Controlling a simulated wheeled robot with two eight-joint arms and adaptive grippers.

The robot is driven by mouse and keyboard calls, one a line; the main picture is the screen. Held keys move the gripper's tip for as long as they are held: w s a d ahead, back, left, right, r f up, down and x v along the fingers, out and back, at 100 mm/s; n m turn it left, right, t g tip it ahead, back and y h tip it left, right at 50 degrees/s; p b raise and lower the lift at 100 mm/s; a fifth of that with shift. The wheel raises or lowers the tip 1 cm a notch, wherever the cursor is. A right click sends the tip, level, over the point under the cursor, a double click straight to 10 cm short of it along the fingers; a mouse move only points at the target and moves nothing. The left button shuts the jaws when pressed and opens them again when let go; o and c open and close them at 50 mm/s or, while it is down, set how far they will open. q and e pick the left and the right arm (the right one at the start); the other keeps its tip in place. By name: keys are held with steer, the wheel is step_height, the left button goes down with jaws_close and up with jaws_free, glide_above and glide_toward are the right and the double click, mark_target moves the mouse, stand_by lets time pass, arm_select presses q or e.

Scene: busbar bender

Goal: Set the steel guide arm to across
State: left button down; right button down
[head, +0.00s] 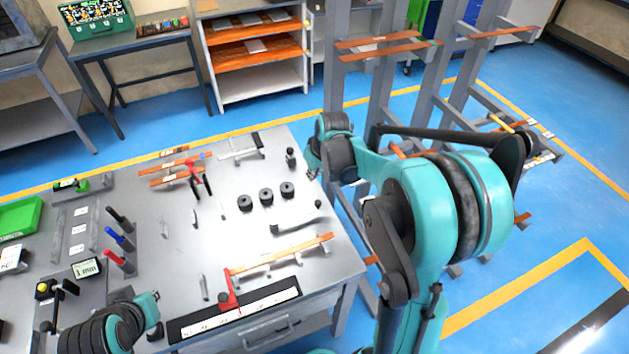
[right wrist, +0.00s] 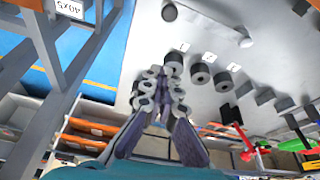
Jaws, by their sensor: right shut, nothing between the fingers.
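A grey bar that looks like the steel guide arm (head: 297,224) lies near the right edge of the metal table. In the head view it runs left to right, rising slightly, with a dark block at its left end. It also shows as a pale bar in the right wrist view (right wrist: 212,27). My right gripper (head: 312,172) is over the table's right edge, apart from the bar, with its fingers together and empty in the right wrist view (right wrist: 160,95). My left arm's end (head: 150,312) is at the bottom left; its fingers are not clear.
Three black cylinders (head: 266,196) stand beyond the bar. Red-handled pliers (head: 195,178) and coloured-handled tools (head: 118,238) are farther left. A grey rack (head: 380,75) stands close at the right.

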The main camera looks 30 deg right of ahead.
steer(key=b+x, duration=0.2)
steer(key=x, duration=0.6)
steer(key=s, duration=0.1)
steer(key=s+f+b, duration=0.1)
steer(key=shift+s+d, duration=0.15)
steer(key=shift+s, duration=0.2)
steer(key=shift+s+r, duration=0.1)
steer(key=shift+s, duration=0.45)
steer(key=shift+s, duration=0.1)
